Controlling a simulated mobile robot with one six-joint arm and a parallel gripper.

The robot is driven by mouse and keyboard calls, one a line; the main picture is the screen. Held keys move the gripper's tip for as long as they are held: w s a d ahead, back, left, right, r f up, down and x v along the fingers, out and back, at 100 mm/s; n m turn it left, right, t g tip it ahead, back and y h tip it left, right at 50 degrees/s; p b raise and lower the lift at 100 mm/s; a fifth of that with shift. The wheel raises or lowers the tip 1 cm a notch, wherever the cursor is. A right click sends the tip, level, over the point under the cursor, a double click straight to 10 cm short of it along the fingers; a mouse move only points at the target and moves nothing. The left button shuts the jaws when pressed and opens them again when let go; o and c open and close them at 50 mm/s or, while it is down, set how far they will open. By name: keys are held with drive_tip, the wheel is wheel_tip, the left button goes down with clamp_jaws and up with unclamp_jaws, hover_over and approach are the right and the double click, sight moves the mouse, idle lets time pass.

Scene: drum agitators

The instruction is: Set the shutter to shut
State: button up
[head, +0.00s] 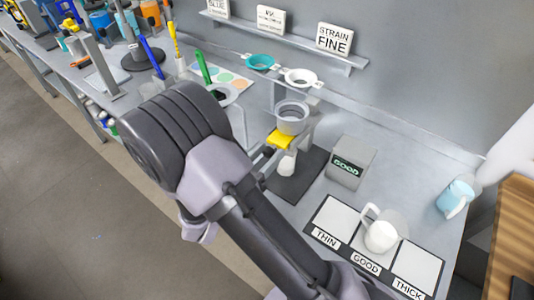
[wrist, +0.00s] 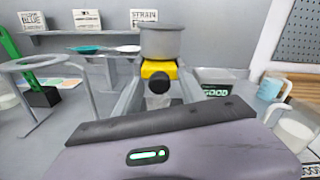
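A yellow shutter block (head: 281,141) sits directly under a grey metal cup (head: 291,119) on a stand. In the wrist view the yellow shutter (wrist: 158,69) faces me, with a round black knob (wrist: 159,84) on its front. My gripper (wrist: 159,93) is in front of it, its two grey fingers apart, one on each side of the knob. I cannot tell whether either finger touches the knob. In the head view my arm hides most of the gripper. A small white vessel (head: 287,165) is below the shutter.
A grey box reading GOOD (head: 351,163) stands right of the stand. A white jug (head: 381,234) stands on the THIN/GOOD/THICK board (head: 335,219). A blue mug (head: 455,198) is at the far right. Teal (head: 260,62) and white (head: 300,76) strainers are behind the cup.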

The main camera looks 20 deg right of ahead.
drive_tip(key=p+v, duration=0.2)
drive_tip(key=v, duration=1.5)
drive_tip(key=shift+s+a, duration=0.15)
